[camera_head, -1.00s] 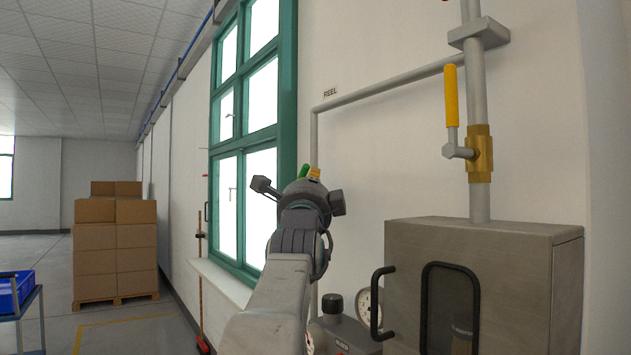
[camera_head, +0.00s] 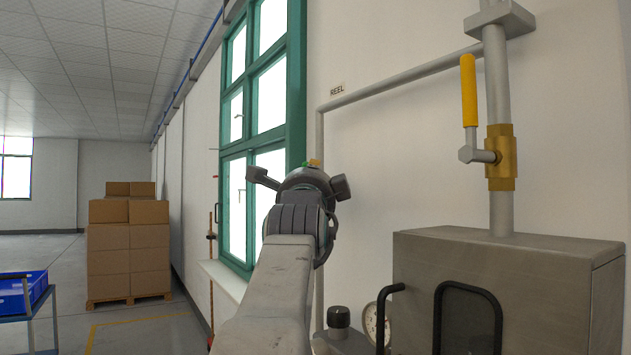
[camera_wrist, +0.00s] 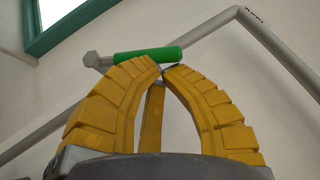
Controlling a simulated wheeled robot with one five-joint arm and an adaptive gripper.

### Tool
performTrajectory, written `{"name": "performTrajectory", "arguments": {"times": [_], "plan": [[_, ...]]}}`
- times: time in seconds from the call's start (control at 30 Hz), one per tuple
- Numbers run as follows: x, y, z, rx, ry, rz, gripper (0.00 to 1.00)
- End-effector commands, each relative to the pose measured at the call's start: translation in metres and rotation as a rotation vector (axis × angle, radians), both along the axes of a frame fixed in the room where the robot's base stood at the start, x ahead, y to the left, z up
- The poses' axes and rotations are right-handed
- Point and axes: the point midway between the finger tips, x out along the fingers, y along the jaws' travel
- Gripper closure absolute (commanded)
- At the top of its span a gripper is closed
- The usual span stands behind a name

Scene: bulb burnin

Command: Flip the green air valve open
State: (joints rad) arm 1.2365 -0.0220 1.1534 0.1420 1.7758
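The green valve handle (camera_wrist: 150,55) lies roughly level across the wrist view, with a grey lever end (camera_wrist: 98,60) at its left. My gripper (camera_wrist: 163,68) has yellow ridged fingers whose tips come together just below and in front of the handle. The left fingertip overlaps the handle's lower edge in the picture; I cannot tell whether they touch. The handle is not visibly between the fingers. In the head view, my gripper's fingers and the green handle are mostly hidden behind my wrist, in front of the wall by the green window.
A yellow-handled valve (camera_head: 468,90) on a vertical pipe stands at the right, above a grey metal cabinet (camera_head: 420,290). A thin grey pipe labelled REEL (camera_head: 400,83) runs along the wall. A gauge (camera_head: 371,322) sits low beside the cabinet. Stacked cartons (camera_head: 128,240) stand far left.

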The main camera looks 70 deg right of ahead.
Motion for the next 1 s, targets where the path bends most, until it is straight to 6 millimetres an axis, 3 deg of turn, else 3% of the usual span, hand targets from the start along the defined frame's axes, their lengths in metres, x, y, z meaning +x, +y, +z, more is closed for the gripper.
{"name": "performTrajectory", "arguments": {"times": [0.27, 1.0], "plan": [[0.009, -0.005, 0.02, 0.089, 0.123, -0.007, 1.0], [0.019, -0.013, 0.019, 0.227, 0.316, -0.003, 1.0]]}}
